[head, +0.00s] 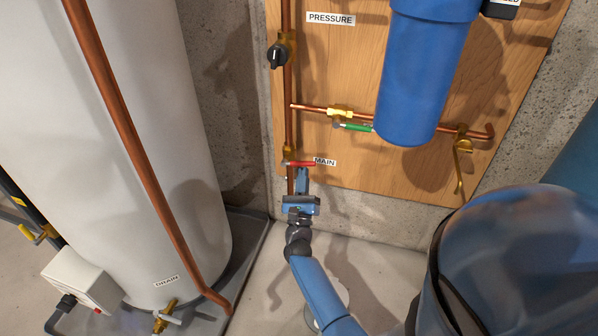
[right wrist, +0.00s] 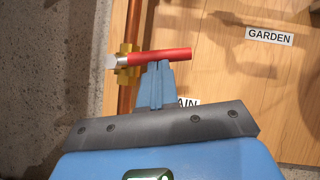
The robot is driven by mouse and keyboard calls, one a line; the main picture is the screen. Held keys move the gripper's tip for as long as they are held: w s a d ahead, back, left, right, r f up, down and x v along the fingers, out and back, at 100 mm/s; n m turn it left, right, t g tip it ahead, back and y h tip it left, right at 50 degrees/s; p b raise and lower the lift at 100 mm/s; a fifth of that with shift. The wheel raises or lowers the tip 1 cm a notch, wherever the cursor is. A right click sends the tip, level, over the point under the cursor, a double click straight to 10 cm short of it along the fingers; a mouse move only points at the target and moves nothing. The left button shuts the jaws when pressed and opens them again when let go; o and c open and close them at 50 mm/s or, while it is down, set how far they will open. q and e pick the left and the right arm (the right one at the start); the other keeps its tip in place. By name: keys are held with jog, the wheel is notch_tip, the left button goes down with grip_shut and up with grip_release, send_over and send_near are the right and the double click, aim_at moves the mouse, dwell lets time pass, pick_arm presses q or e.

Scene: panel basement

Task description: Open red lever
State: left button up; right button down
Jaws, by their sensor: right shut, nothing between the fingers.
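The red lever (head: 301,164) sits on a brass valve on the vertical copper pipe, beside the MAIN label (head: 325,162). It points to the right, across the pipe. In the right wrist view the red lever (right wrist: 163,56) lies nearly level, tilted slightly up to the right, with its brass valve body (right wrist: 128,62) at its left end. My right gripper (head: 302,175) is shut and empty, just below the lever. In the right wrist view its fingertips (right wrist: 159,66) reach the lever's lower edge; I cannot tell whether they touch. My left gripper is not in view.
A black-handled valve (head: 279,54) is higher on the pipe. A white tank (head: 130,150) stands left, with a copper pipe (head: 140,150) before it.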

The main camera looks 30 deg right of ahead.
aim_at(303, 164)
notch_tip(303, 164, up, 5)
jog(key=n+y+p, duration=0.3)
jog(key=n, duration=0.2)
jog(key=n+t+y+p, duration=0.1)
jog(key=n+y+p, duration=0.2)
jog(key=n, duration=0.3)
jog(key=shift+w+y+p, duration=0.1)
jog(key=shift+y+p, duration=0.2)
jog(key=shift+y, duration=0.5)
pick_arm(q)
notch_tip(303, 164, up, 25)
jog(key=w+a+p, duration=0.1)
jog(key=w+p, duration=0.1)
jog(key=p, duration=1.5)
pick_arm(e)
jog(key=shift+w+a+r+n+g+y, duration=0.4)
jog(key=shift+r+n+g+y, duration=0.1)
jog(key=shift+n, duration=0.85)
jog(key=shift+w+a+r+n+g+y, duration=0.3)
jog(key=shift+w+r+n+g+y, duration=0.15)
jog(key=shift+n, duration=0.95)
jog(key=shift+w+a+r+n+g+y, duration=0.4)
jog(key=shift+r+n+g+y, duration=0.1)
jog(key=shift+n, duration=0.85)
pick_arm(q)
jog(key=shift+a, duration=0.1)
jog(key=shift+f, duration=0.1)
pick_arm(e)
jog(key=shift+s+f, duration=0.1)
